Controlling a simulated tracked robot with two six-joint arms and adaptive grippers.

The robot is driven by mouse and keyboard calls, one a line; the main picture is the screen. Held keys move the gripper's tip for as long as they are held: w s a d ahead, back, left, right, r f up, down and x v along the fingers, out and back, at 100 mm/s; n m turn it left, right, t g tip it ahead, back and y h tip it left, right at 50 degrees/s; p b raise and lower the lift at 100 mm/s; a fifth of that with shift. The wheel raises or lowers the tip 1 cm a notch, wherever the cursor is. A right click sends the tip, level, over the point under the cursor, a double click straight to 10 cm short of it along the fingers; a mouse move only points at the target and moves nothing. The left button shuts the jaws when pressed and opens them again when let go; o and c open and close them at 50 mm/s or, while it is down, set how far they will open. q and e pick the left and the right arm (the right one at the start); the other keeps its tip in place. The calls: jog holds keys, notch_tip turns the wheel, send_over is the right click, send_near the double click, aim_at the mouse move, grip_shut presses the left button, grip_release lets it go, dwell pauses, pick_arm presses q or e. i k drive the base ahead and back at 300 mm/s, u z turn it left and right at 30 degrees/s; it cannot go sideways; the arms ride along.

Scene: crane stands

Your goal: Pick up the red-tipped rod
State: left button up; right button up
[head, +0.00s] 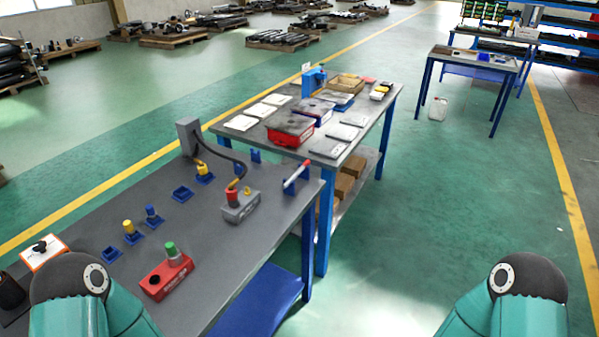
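The red-tipped rod (296,174) is a white rod with a red end. It lies tilted across small blue holders at the far right corner of the grey workbench (150,232), with the red end toward the upper right. Neither gripper is in view. Only parts of my two teal arms show at the bottom left and bottom right, well away from the rod.
A red block with a green top (166,272) and a grey box with a red cap (240,204) stand on the workbench. A cable runs from a grey post (188,138). A second table (345,118) with boxes stands behind. Open green floor lies to the right.

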aim_at(304, 166)
jog(key=i, duration=0.15)
jog(key=z, duration=1.2)
jog(key=i, duration=2.9)
jog(key=u, duration=1.65)
jog(key=i, duration=0.15)
jog(key=u, duration=1.6)
